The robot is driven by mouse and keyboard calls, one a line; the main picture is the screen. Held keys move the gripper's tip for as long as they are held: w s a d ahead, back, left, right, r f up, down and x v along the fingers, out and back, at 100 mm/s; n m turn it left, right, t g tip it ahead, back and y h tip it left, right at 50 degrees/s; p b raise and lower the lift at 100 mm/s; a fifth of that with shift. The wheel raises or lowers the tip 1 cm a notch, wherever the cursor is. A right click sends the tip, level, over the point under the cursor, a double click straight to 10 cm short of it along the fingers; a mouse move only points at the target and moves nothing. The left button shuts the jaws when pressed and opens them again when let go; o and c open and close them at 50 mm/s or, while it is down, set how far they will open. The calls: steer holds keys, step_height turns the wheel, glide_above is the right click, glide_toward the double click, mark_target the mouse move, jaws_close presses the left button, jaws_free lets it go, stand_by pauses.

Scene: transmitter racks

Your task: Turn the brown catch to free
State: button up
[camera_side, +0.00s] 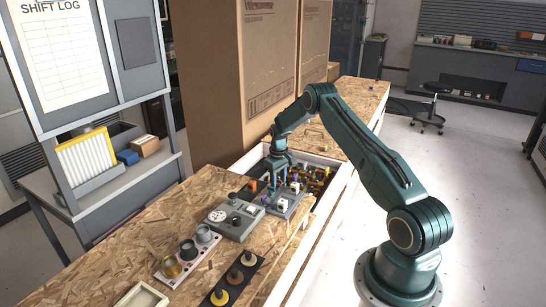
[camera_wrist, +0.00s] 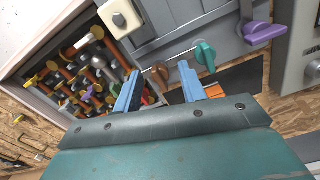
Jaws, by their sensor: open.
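A small brown catch (camera_wrist: 160,72) shows in the wrist view on the grey panel (camera_wrist: 185,38). It appears between my gripper's fingertips in that picture. My gripper (camera_wrist: 159,71) is open, with its two blue fingers on either side of the catch; whether they touch it I cannot tell. A teal catch (camera_wrist: 205,54) is just right of the right finger, and a purple catch (camera_wrist: 262,33) is further right. In the side view my gripper (camera_side: 279,184) points down over the panel, and the brown catch cannot be made out there.
A white knob block (camera_wrist: 121,16) is on the panel's left. An open bin of loose valves and fittings (camera_wrist: 88,75) lies beside the panel. In the side view, a grey dial box (camera_side: 234,221) and a tray of round knobs (camera_side: 188,257) stand nearer on the chipboard bench. Tall cardboard boxes (camera_side: 240,75) rise behind.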

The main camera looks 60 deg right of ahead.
mark_target(278, 180)
step_height(278, 180, up, 14)
stand_by(0.7)
steer(key=s+a+r+n+t+h, duration=0.1)
steer(key=s+a+r, duration=0.2)
steer(key=a+r, duration=0.8)
steer(key=s+a+r+t, duration=0.1)
steer(key=s+a+r, duration=0.2)
steer(key=a+r, duration=0.85)
steer(key=s+a+n+t, duration=0.1)
steer(key=s+a, duration=0.6)
steer(key=s, duration=0.4)
steer(key=s+a+t+y, duration=0.1)
steer(key=s+a+t, duration=0.1)
steer(key=s+a, duration=0.6)
steer(key=s, duration=0.3)
steer(key=shift+s+a+f+n+t, duration=0.2)
steer(key=shift+n+t, duration=0.1)
steer(key=shift+n, duration=0.1)
